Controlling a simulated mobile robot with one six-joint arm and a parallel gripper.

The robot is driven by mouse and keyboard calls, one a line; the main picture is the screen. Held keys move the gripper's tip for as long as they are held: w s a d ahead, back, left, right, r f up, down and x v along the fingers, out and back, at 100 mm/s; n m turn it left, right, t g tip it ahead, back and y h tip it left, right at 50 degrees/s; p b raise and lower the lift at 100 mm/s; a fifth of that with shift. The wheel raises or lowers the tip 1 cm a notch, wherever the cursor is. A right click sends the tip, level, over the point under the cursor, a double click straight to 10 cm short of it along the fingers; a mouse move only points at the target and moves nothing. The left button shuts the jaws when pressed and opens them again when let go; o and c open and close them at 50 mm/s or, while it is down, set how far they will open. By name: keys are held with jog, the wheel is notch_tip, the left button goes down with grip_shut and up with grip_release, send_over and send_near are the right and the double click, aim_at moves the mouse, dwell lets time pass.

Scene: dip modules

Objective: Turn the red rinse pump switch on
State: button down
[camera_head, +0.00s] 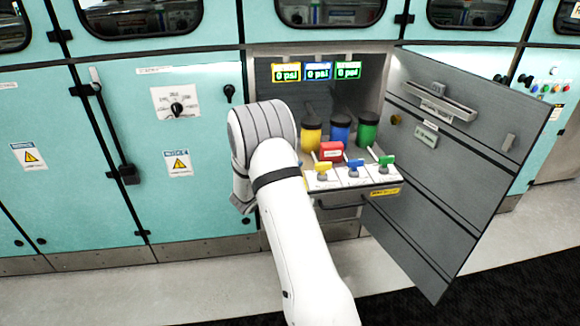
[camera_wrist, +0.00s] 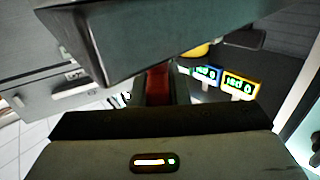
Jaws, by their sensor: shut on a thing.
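A red block-like switch (camera_head: 331,151) with a pale label stands on the pull-out panel in the open cabinet, behind the colored valve handles. In the wrist view a dark red piece (camera_wrist: 157,84) shows between my gripper's fingers (camera_wrist: 160,90). My gripper is shut on it; it looks like the red switch. In the head view my white arm reaches into the cabinet and hides my gripper. The position of the switch cannot be read.
Yellow (camera_head: 323,169), blue (camera_head: 355,165) and green (camera_head: 387,160) valve handles line the panel front. Yellow (camera_head: 311,136), blue (camera_head: 340,129) and green (camera_head: 367,130) bottles stand behind. Displays (camera_head: 317,72) above read 0 psi. The open grey door (camera_head: 450,190) bounds the right side.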

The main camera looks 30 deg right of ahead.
jog(key=n+t+y+b, duration=0.1)
jog(key=t, duration=0.1)
jog(key=n+t+y+b, duration=0.1)
jog(key=shift+w+d+f+n+t, duration=0.1)
jog(key=shift+f+n+t, duration=0.05)
jog(key=shift+n+t, duration=0.25)
jog(key=n+t+y+b, duration=0.1)
jog(key=y+b, duration=0.1)
jog(key=n+t+y+b, duration=0.2)
jog(key=shift+w+a+t, duration=0.2)
jog(key=shift+t, duration=0.1)
jog(key=n+y+b, duration=0.1)
jog(key=n+t+y+b, duration=0.1)
jog(key=n+y+b, duration=0.1)
jog(key=y, duration=0.1)
jog(key=shift+w+a+t, duration=0.15)
jog(key=shift+a+t, duration=0.1)
jog(key=shift+t, duration=0.15)
jog(key=shift+a+r+n+t+y+b, duration=0.1)
jog(key=shift+r+n+t+y+b, duration=0.15)
jog(key=shift+n+y+b, duration=0.4)
jog(key=shift+w+a+y, duration=0.1)
jog(key=shift+y, duration=0.15)
jog(key=c, duration=1.4)
grip_release()
jog(key=v, duration=0.8)
